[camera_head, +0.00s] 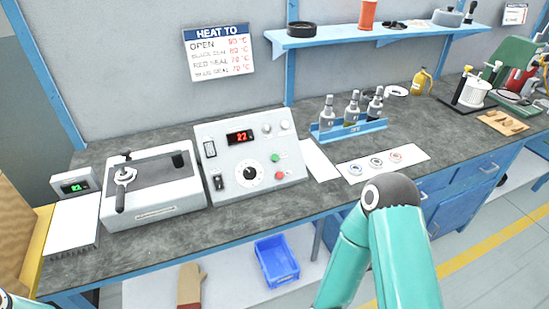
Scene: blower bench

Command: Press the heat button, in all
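A light grey control box (232,205) stands on the bench at the middle left. Its red-lit display (240,137) seems to read 22. Its sloped front has a round black dial (249,172), a green button (275,157), a red button (279,174), two pale round lamps and two dark switches at the left. The labels are too small to read, so I cannot tell which is the heat button. No gripper touches the box. My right arm rises from below at the right of the box, with its gripper out of view. Only a sliver of my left arm shows at bottom left.
A press-like unit (155,210) with a lever stands left of the box, beside a small green-lit readout (75,187). A blue rack (348,130) with several nozzles and a white strip (383,163) with rings lie to the right. A wall sign (219,55) lists temperatures.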

